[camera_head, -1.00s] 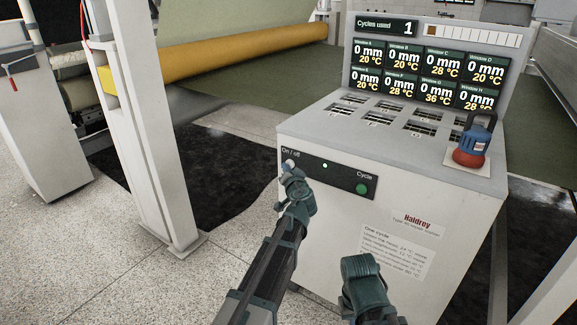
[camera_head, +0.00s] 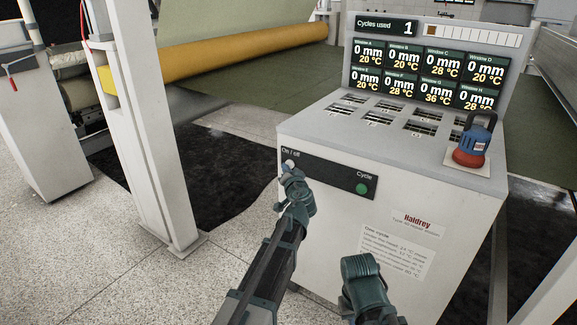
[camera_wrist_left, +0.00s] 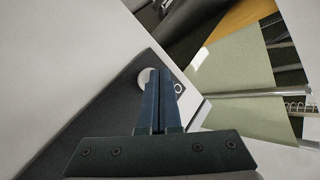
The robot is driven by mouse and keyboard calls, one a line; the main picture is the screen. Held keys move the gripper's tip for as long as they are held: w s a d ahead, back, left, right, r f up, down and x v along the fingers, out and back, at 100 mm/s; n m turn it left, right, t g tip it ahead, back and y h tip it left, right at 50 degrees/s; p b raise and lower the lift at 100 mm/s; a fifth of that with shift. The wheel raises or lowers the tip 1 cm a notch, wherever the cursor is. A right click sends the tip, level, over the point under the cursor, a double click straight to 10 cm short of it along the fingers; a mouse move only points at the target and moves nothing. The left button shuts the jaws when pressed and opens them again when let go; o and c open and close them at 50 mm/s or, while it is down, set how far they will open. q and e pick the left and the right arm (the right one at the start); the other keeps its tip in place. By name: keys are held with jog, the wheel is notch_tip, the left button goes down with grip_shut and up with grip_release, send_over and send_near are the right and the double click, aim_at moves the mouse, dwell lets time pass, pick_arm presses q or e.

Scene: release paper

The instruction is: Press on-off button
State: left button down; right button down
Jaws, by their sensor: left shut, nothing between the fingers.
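The on-off button (camera_head: 289,163) is a pale round button under the "On / off" label at the left end of a dark panel (camera_head: 330,175) on the white machine. My left gripper (camera_head: 287,169) is at the button and covers part of it. In the left wrist view, the shut, empty fingers (camera_wrist_left: 158,75) overlap the white button (camera_wrist_left: 145,78); whether they touch it I cannot tell. A green Cycle button (camera_head: 361,188) sits at the panel's right end. No light shows between the two buttons. My right arm is low in the head view, its fingers not visible.
The machine's top (camera_head: 390,128) carries several slots and a red and blue padlock-shaped device (camera_head: 471,145) at the right. A display (camera_head: 432,70) stands behind. A white post (camera_head: 150,130) rises at left. Speckled floor (camera_head: 100,265) is clear at lower left.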

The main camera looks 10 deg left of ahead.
pick_arm(q)
jog(key=s+a, duration=0.2)
jog(key=s, duration=0.3)
jog(key=shift+s, duration=0.35)
jog(key=s+d+f+g+h, duration=0.1)
jog(key=s+d+f+g, duration=0.2)
jog(key=s+f, duration=0.25)
jog(key=s+d+f+n+g, duration=0.1)
jog(key=s+d+f+g, duration=0.2)
jog(key=s, duration=0.4)
jog(key=s+d+f+g+h, duration=0.1)
jog(key=s+d+f+g, duration=0.15)
jog(key=s+f, duration=0.35)
jog(key=s+d+f+m+g+h, duration=0.1)
jog(key=s+d+f+g+h, duration=0.2)
jog(key=s, duration=0.5)
jog(key=s+d+f+m+g+h, duration=0.1)
jog(key=s+d+m+g, duration=0.1)
jog(key=s+d+g, duration=0.4)
notch_tip(320, 180, up, 30)
jog(key=t+p, duration=0.2)
jog(key=p, duration=2.8)
jog(key=shift+s+a+n, duration=0.25)
jog(key=shift+a+n, duration=0.05)
jog(key=shift+a, duration=0.1)
